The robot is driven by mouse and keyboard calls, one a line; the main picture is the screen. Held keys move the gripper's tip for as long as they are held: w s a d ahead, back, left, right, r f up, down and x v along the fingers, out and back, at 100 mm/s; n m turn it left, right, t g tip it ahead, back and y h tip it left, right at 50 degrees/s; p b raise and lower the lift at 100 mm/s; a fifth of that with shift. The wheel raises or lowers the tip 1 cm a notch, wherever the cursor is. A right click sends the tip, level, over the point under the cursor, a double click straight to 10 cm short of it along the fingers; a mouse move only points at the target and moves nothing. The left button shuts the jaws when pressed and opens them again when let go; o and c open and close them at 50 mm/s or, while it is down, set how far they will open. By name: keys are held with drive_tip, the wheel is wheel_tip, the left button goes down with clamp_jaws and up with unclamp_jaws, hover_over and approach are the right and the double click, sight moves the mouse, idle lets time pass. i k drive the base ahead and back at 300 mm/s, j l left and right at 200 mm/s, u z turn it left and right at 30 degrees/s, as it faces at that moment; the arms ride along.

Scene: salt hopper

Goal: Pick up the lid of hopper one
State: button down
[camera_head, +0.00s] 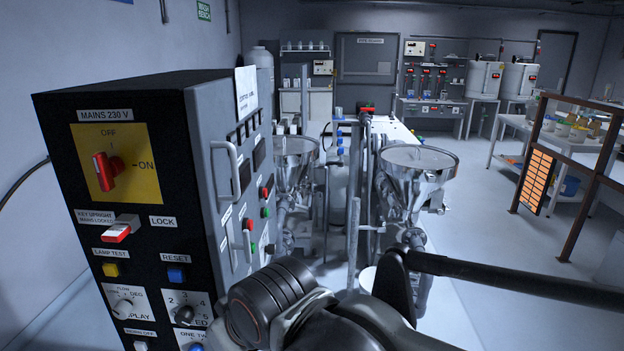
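Two metal funnel-shaped hoppers stand beyond the control cabinet. The left hopper (296,172) is partly hidden behind the cabinet's edge. The right hopper (412,190) is in fuller view, with a wide round rim. A flat pale grey disc (418,157) fills its top; I cannot tell whether it is a lid or the contents. The left hopper's top (298,146) also looks pale, seen at a shallow angle. I can read no label saying which is hopper one. Dark parts of my arm fill the bottom middle. I make out no gripper fingertips.
The black control cabinet (135,262) stands close on the left, with a red switch (107,171) and a handle (226,170). A dark rod (520,276) crosses the lower right. A brown frame (566,215) stands at right. Open floor (500,230) lies right of the hoppers.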

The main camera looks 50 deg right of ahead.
sight(426, 159)
drive_tip(key=z, duration=2.15)
drive_tip(key=i+j, duration=0.1)
drive_tip(key=i, duration=0.65)
